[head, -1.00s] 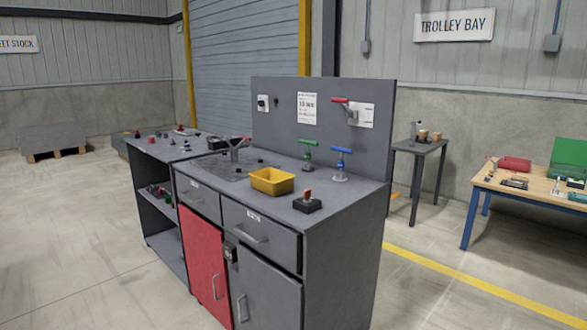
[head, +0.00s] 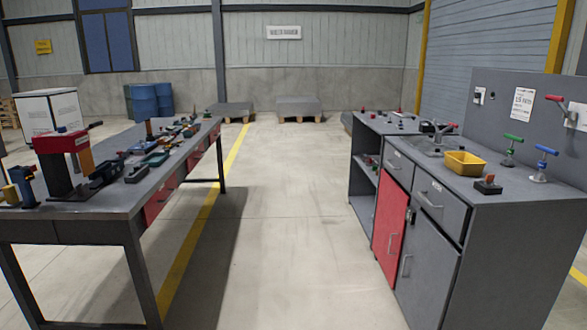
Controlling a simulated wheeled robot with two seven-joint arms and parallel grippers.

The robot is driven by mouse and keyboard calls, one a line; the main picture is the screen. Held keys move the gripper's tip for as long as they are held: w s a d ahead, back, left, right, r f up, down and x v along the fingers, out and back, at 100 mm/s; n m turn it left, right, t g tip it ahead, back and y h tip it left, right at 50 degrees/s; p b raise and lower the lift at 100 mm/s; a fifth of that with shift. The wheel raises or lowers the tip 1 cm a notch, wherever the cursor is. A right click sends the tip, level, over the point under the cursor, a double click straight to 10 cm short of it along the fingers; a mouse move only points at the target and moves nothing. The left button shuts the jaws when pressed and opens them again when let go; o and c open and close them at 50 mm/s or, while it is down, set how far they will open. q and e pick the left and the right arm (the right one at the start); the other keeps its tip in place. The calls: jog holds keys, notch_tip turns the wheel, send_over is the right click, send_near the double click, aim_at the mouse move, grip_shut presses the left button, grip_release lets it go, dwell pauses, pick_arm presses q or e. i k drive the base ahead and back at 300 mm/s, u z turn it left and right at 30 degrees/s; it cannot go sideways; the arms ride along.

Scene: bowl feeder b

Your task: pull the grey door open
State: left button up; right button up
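The grey door (head: 425,272) is on the front of the grey cabinet at the right of the head view, under a drawer and to the right of the red door (head: 389,222). It looks shut. Its upright handle (head: 407,266) is near its left edge. A small dark fitting (head: 411,215) sits near the top left of the grey door; what it is cannot be made out. Neither of my grippers is in view.
A long workbench (head: 60,212) with a red press and several tools stands at the left. Clear floor (head: 280,240) lies between it and the cabinet. A yellow bin (head: 464,163) stands on the cabinet top. Pallets (head: 298,105) are at the back.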

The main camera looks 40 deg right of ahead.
aim_at(434, 262)
jog(key=z, duration=0.3)
jog(key=i, duration=2.05)
jog(key=z, duration=0.95)
jog(key=i, duration=1.85)
jog(key=z, duration=2.15)
jog(key=i, duration=0.7)
jog(key=z, duration=0.7)
